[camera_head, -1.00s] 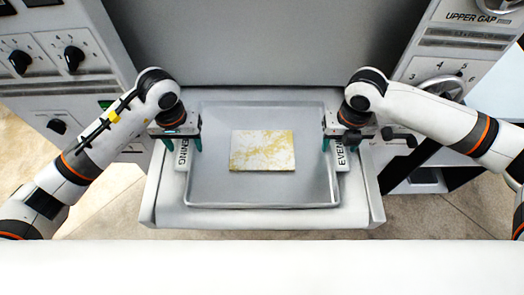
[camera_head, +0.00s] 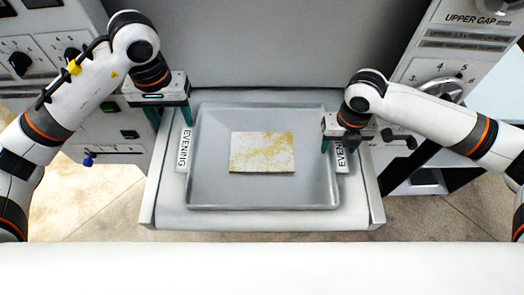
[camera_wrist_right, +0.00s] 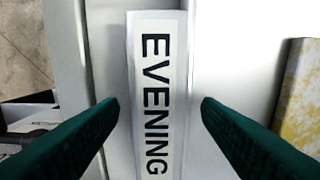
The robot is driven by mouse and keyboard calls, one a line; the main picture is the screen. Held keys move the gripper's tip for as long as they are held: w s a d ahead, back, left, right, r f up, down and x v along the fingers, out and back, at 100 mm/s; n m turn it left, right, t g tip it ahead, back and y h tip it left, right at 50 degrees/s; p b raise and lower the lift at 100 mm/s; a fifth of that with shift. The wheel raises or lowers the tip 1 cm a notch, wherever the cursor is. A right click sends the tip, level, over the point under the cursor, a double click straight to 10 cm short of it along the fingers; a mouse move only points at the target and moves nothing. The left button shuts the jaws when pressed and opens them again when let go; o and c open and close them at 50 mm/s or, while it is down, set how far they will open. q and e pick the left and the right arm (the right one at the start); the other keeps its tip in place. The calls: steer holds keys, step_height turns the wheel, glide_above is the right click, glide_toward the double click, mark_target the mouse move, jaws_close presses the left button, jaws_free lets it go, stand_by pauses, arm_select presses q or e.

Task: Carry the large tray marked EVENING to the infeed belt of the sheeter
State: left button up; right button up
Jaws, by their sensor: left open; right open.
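The large grey tray (camera_head: 211,190) lies flat on the pale infeed belt (camera_head: 265,220) of the sheeter. Its left label (camera_head: 184,149) and right label (camera_head: 340,160) both read EVENING. A marbled yellow-white slab (camera_head: 262,152) lies in the tray. My left gripper (camera_head: 170,115) is open and empty, above and beyond the tray's left label, apart from it. My right gripper (camera_head: 338,147) is open at the tray's right side. In the right wrist view its green fingers (camera_wrist_right: 160,105) stand either side of the EVENING label (camera_wrist_right: 156,95); contact cannot be told.
A grey machine wall (camera_head: 270,45) stands behind the belt. Control panels with knobs stand at left (camera_head: 35,60) and right (camera_head: 425,65), close to my arms. A white surface (camera_head: 262,268) fills the near edge. Tiled floor shows between.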

steer(key=shift+r, duration=0.3)
arm_select(q)
steer(key=shift+r, duration=0.25)
arm_select(e)
step_height(320, 180, up, 11)
steer(key=shift+r, duration=0.2)
